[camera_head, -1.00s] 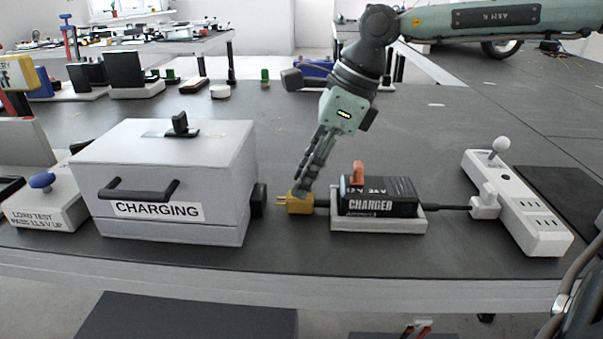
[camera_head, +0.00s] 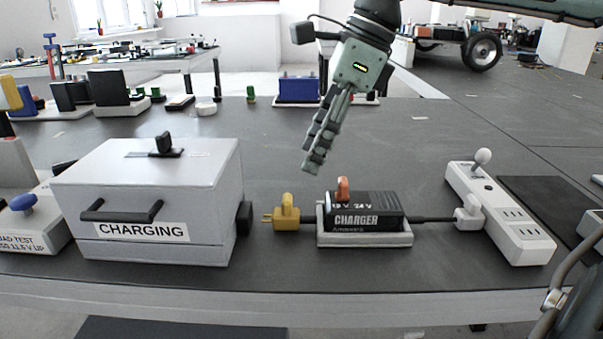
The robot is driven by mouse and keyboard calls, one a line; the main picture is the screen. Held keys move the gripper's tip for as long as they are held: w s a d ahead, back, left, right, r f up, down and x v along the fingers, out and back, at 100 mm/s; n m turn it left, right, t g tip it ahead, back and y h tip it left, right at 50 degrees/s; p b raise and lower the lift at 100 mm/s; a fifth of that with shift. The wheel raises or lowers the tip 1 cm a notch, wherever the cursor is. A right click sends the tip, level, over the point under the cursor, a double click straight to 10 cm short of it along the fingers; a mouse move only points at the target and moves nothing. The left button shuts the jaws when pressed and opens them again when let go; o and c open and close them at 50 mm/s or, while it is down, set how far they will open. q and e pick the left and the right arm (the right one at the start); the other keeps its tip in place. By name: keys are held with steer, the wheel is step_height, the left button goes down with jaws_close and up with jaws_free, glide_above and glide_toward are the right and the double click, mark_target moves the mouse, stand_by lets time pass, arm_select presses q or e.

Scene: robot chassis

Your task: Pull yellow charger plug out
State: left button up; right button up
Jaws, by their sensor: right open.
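The yellow charger plug (camera_head: 287,213) lies on the dark bench between the grey charging box and the charger. Its metal prongs point left and are apart from the black socket (camera_head: 244,218) on the box's right side. The black charger (camera_head: 368,221) with an orange switch sits in a white tray (camera_head: 350,241). My right gripper (camera_head: 312,168) is open and empty, pointing down above and slightly right of the plug, clear of it. My left gripper is not in view.
The grey box labelled CHARGING (camera_head: 150,195) stands left of the plug. A white power strip (camera_head: 500,215) with the charger's cable plugged in lies at the right. A blue-knobbed load tester (camera_head: 25,218) is at the far left. The bench behind the plug is clear.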

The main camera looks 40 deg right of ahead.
steer(key=shift+v, duration=1.7)
